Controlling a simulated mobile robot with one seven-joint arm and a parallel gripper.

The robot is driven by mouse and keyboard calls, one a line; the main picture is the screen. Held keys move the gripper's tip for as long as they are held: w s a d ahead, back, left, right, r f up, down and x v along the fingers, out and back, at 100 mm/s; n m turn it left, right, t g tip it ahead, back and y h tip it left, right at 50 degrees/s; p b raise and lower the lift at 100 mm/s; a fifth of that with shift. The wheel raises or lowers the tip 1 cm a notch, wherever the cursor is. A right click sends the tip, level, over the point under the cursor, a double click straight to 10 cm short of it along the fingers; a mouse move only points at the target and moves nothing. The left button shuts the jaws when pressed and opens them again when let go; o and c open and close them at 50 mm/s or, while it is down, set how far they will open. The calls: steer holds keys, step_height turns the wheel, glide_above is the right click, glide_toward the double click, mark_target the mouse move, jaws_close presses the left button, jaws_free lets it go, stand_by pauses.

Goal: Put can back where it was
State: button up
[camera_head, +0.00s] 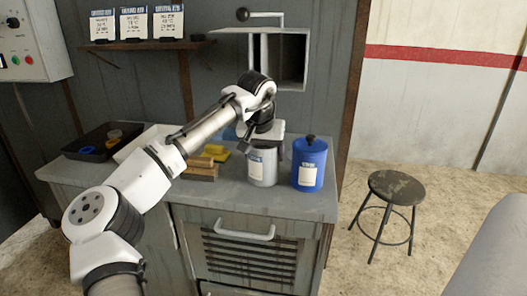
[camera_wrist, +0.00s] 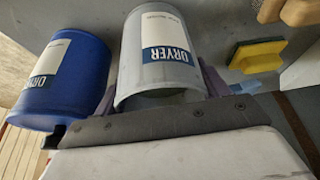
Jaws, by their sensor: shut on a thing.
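A grey can (camera_head: 263,168) with a white and blue label stands upright at the counter's right part, or just over it; I cannot tell if it touches the counter. In the wrist view the grey can (camera_wrist: 160,60) sits between the fingers of my gripper (camera_wrist: 158,88), and its label reads "DRYER". My gripper (camera_head: 264,146) comes from above and behind in the head view, mostly hidden by my arm. A blue can (camera_head: 309,164) with a black knob and a similar label stands just right of it. It also shows in the wrist view (camera_wrist: 62,82).
The grey counter (camera_head: 320,202) has a yellow sponge (camera_head: 216,152), wooden blocks (camera_head: 200,170) and a black tray (camera_head: 92,142) to the left. An open wall box (camera_head: 282,58) hangs above. A wall shelf (camera_head: 150,44) holds three cards. A stool (camera_head: 392,187) stands right.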

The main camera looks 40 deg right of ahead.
steer(key=shift+r, duration=0.1)
steer(key=o, duration=1.5)
steer(key=v, duration=1.2)
steer(key=shift+d+r+b, duration=0.1)
steer(key=shift+b, duration=0.25)
